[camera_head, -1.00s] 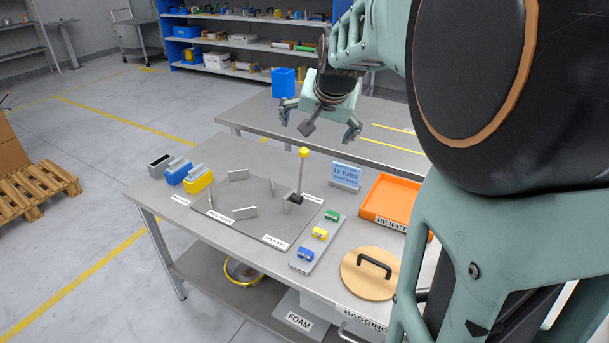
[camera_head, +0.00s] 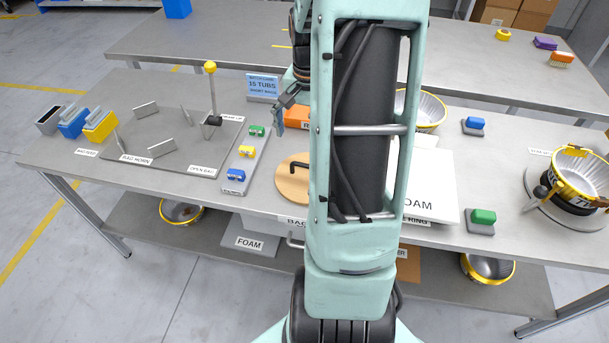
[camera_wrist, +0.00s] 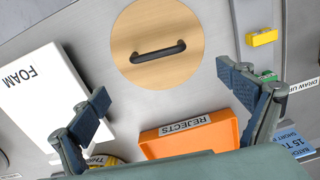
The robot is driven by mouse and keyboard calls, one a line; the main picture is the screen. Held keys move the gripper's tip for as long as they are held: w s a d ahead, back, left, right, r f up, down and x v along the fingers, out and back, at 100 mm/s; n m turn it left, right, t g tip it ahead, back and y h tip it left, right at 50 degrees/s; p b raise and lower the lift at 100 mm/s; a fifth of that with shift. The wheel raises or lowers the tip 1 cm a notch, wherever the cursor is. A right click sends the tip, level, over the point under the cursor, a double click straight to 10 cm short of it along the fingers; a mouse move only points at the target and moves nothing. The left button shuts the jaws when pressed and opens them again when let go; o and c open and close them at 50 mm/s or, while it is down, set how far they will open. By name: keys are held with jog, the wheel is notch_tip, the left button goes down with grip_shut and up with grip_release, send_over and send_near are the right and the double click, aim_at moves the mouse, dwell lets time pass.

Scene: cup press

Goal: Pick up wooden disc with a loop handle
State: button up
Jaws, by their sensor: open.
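The wooden disc (camera_wrist: 135,68) lies flat on the table, a round pale-wood board with a black loop handle (camera_wrist: 158,51) across its middle. In the head view the disc (camera_head: 289,190) is partly hidden behind my arm. My gripper (camera_wrist: 172,112) is open and empty, its two dark fingers spread wide in the wrist view. It is above the table, apart from the disc, which shows beyond the fingertips and between them. In the head view only part of my gripper (camera_head: 279,117) shows, left of my arm.
The orange rejects tray (camera_wrist: 190,133) stands beside the disc. A white foam block (camera_wrist: 40,97) lies on the disc's other side. A strip with small coloured blocks (camera_head: 245,153) lies left of the disc, and a post with a yellow ball (camera_head: 210,68) stands farther left.

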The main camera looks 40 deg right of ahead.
jog(key=f, duration=0.7)
jog(key=f+b, duration=0.1)
jog(key=f, duration=0.3)
jog(key=shift+s+a, duration=0.2)
jog(key=shift+s, duration=0.1)
jog(key=shift+c, duration=0.4)
jog(key=c, duration=1.3)
